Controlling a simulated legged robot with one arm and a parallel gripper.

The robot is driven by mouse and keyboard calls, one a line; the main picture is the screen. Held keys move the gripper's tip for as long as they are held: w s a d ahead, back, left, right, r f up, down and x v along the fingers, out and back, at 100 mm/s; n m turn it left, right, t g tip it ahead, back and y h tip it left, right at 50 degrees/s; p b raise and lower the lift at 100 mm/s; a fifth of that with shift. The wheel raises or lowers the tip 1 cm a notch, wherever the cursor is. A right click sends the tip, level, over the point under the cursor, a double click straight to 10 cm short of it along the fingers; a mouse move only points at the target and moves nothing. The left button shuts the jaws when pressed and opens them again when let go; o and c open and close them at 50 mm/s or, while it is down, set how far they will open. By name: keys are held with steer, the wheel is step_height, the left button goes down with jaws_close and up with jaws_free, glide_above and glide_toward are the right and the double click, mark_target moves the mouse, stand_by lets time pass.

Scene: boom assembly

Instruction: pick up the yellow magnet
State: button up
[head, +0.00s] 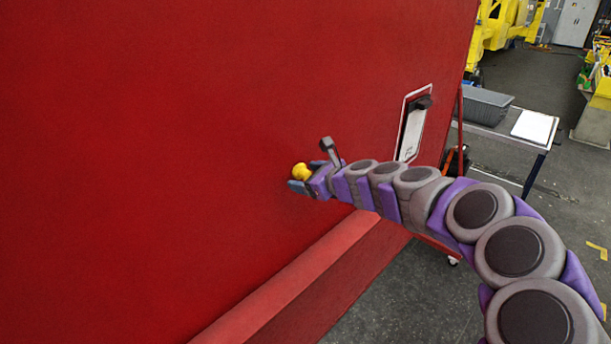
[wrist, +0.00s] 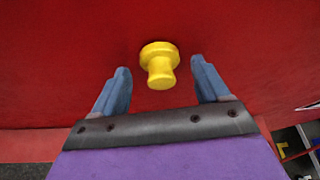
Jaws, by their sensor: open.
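The yellow magnet (wrist: 160,64) is a knob with a wide round base and a narrower stem. It sits on the red wall (wrist: 60,50), base against the surface and stem toward me. In the wrist view my gripper (wrist: 164,80) is open, with one blue-grey finger on each side of the magnet and a gap on both sides. The magnet is mostly at and a little beyond the fingertips. In the head view the magnet (head: 302,172) shows at the end of my arm, by my gripper (head: 300,182), which partly overlaps it.
The red wall fills most of the head view, with a ledge (head: 290,270) along its lower edge. A framed slot with a dark handle (head: 414,120) is on the wall to the right. A table with a grey bin (head: 475,103) stands further right. Grey floor is open below.

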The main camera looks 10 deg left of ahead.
steer(key=shift+s+a+r, duration=0.1)
steer(key=shift+a, duration=0.3)
steer(key=shift+w+d, duration=0.3)
steer(key=shift+d, duration=0.2)
steer(key=shift+c, duration=0.5)
steer(key=shift+s, duration=0.1)
steer(key=c, duration=1)
